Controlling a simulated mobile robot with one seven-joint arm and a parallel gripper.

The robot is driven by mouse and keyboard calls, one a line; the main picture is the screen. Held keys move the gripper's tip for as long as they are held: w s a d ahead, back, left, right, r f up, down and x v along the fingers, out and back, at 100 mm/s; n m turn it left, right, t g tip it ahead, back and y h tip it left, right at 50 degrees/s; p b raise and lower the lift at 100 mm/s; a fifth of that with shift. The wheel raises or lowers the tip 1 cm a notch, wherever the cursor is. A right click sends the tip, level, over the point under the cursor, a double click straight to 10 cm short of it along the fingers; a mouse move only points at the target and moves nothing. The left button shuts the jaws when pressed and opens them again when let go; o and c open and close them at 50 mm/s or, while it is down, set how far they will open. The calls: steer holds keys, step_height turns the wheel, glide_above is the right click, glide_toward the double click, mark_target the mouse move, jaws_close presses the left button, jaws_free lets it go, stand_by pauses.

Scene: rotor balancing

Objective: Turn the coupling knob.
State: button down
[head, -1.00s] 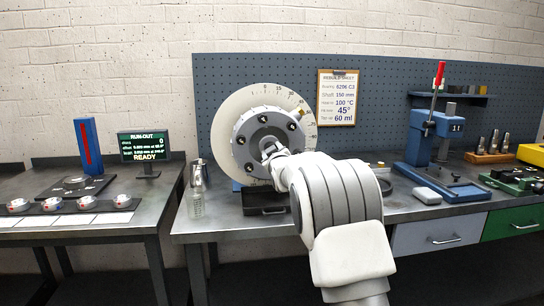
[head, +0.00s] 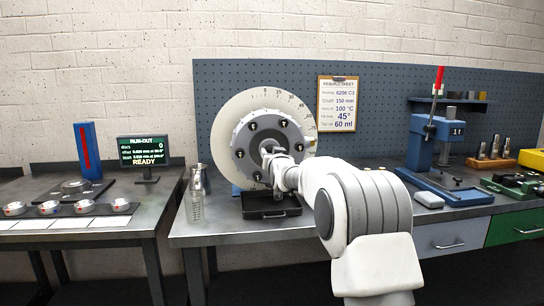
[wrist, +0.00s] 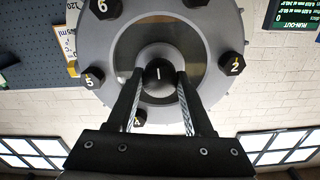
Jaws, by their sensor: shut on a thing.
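The grey rotor hub (head: 240,138), with several dark numbered bolts around its face, stands upright on the bench before a pale degree dial (head: 232,112). In the wrist view the coupling knob (wrist: 158,74) is at the hub's middle, with a dark end bearing a light mark like a "1". My gripper (wrist: 159,76) is shut on the knob, one finger on each side. In the head view my gripper (head: 272,158) reaches the hub's middle from the right, and my wrist hides most of the knob.
A black tray (head: 262,214) lies below the hub. A glass bottle (head: 195,208) and a metal cup stand left of it. A blue press (head: 432,150) stands at the right. The run-out screen (head: 144,151) reads READY. The bench between hub and press is fairly clear.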

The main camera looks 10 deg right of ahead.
stand_by(0.5)
steer(key=shift+c, duration=1.5)
jaws_free()
steer(key=shift+s, duration=0.15)
steer(key=s+p, duration=0.1)
steer(key=s, duration=1.6)
steer(key=shift+s, duration=0.1)
steer(key=shift+s, duration=0.1)
steer(key=s+f+n+g, duration=0.1)
steer(key=s+f+g, duration=0.3)
steer(key=s, duration=0.9)
steer(key=s+f+g, duration=0.4)
steer(key=s, duration=0.9)
steer(key=s+f+n+g, duration=0.1)
steer(key=s+f+g, duration=0.3)
steer(key=s, duration=0.9)
step_height(320, 180, up, 22)
steer(key=p, duration=2.2)
steer(key=shift+f, duration=0.15)
